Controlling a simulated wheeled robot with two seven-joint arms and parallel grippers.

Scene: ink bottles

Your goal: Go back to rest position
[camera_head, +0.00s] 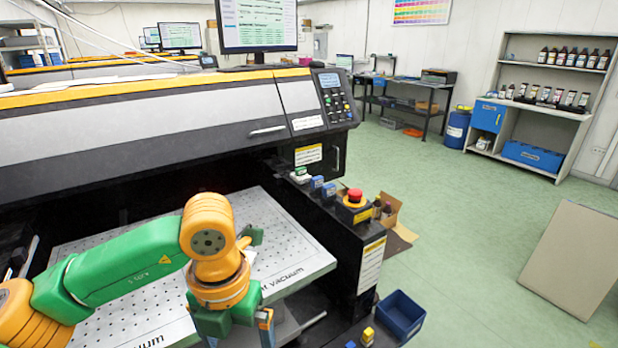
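My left arm, green and orange, comes in from the left over the white perforated printer bed (290,225). My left gripper (240,328) points down near the bed's front right edge. Its two sides show apart, but the fingertips are cut off by the bottom edge, so I cannot tell whether it is open or holds anything. My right gripper is not in view. Dark ink bottles stand in a row on the upper shelf (520,65) of the rack at the back right, with more bottles on the shelf (550,108) below.
The large printer (180,120) fills the left. Its right ledge carries a red emergency button (355,196) and small blue blocks (316,183). A blue bin (400,315) and a yellow-topped item (368,335) are low at the front. A tan board (572,258) stands at right; green floor (460,230) is clear between.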

